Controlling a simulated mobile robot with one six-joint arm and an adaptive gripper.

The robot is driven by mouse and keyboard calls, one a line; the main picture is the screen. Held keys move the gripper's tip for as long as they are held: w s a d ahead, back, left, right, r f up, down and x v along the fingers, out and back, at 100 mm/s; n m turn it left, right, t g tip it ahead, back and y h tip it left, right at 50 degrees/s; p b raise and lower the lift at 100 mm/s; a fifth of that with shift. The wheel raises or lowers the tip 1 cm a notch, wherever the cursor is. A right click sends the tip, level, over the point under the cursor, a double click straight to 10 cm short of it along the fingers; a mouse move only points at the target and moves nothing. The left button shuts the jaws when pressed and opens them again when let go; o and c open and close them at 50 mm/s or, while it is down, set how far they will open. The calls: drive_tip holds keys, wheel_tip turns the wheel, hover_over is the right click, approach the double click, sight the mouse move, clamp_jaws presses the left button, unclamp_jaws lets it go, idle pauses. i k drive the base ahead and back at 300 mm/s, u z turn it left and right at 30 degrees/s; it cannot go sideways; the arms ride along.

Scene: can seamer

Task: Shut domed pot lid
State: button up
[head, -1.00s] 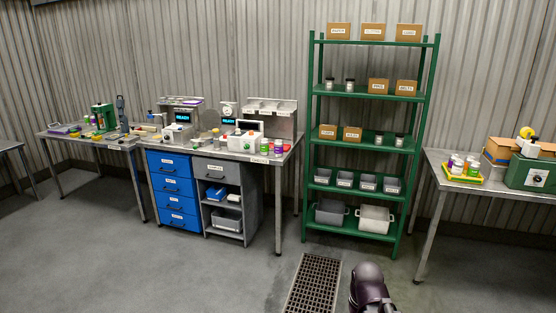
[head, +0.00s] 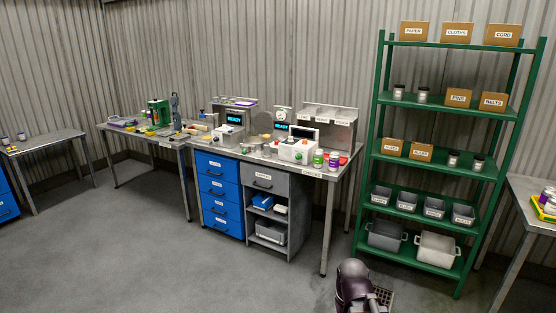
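I cannot pick out a domed pot lid for certain at this distance. The middle workbench (head: 322,172) carries several small machines. My gripper is not in view. Only a dark rounded part of my own arm shows at the bottom edge, well short of the bench.
A green shelf rack (head: 372,148) with boxes and bins stands right of the bench. A blue drawer unit (head: 221,188) is under the bench. A left table (head: 122,133) holds tools and a green machine (head: 159,112). The grey floor (head: 150,255) in front is open.

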sight(263, 123)
drive_tip(key=u, duration=0.45)
drive_tip(key=i, duration=3)
drive_tip(key=z, duration=0.4)
drive_tip(key=i, duration=0.75)
drive_tip(key=z, duration=0.25)
